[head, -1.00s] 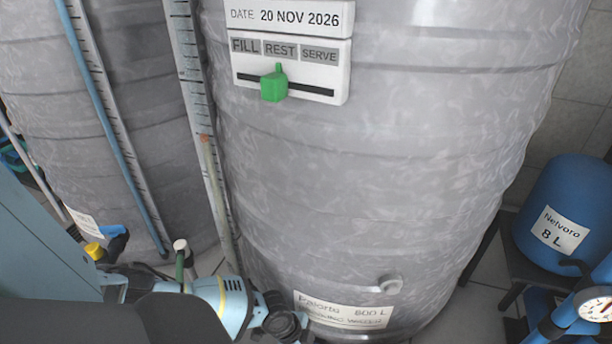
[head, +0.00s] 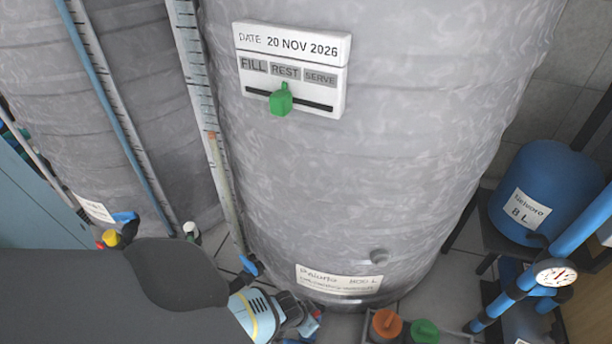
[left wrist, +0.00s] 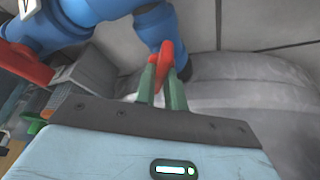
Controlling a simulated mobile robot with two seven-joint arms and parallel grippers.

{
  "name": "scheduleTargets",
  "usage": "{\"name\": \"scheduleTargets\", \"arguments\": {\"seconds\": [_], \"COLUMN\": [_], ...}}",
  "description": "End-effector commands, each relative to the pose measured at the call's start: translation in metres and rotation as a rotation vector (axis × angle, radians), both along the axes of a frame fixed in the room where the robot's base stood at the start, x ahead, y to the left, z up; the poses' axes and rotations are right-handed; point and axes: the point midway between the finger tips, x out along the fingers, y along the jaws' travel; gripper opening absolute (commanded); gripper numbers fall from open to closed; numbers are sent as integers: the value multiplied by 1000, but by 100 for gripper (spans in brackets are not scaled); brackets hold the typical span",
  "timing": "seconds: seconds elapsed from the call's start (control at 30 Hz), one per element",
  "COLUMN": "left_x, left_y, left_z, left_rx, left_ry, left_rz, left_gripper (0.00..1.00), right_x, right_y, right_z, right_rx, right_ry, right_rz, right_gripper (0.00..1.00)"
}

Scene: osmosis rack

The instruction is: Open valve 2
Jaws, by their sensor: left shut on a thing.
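In the left wrist view, a red valve handle (left wrist: 165,55) stands against a blue pipe fitting (left wrist: 155,24). My left gripper (left wrist: 162,78) has its green fingers shut on this handle, one on each side. A second red handle (left wrist: 22,64) sits on blue pipework at the left; a white tag (left wrist: 28,8) above it is cut off. I cannot read which valve number the held handle has. In the head view, my left gripper is low at the foot of the big tank, mostly hidden behind its own wrist. My right gripper is not in view.
A large grey tank (head: 370,150) with a date board (head: 290,68) and green slider (head: 281,100) fills the middle. Orange (head: 386,324) and green (head: 424,331) knobs sit at the bottom. A blue vessel (head: 540,190) and a gauge (head: 556,274) are at the right.

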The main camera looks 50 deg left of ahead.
Motion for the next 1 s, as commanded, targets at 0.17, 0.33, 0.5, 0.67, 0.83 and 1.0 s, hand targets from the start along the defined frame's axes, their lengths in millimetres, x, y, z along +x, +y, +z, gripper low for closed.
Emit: {"name": "scheduleTargets", "arguments": {"seconds": [0.17, 0.33, 0.5, 0.67, 0.83, 1.0], "left_x": [0, 0, 0, 1, 1, 1], "left_y": [-5, -5, -5, -5, -4, -4], "left_z": [1, -1, -1, -1, -1, 0], "left_rx": [-6, -5, -4, -3, -1, -1], "left_ry": [1, 2, 1, 1, 1, 0], "left_rz": [169, 317, 441, 528, 586, 613], "left_gripper": [0, 0, 0, 0, 0, 0], "right_x": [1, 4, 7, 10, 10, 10], "right_y": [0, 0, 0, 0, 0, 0], "right_z": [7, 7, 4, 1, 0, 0], "right_rx": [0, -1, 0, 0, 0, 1], "right_ry": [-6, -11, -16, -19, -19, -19], "right_rz": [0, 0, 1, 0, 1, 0], "right_gripper": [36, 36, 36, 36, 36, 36]}}
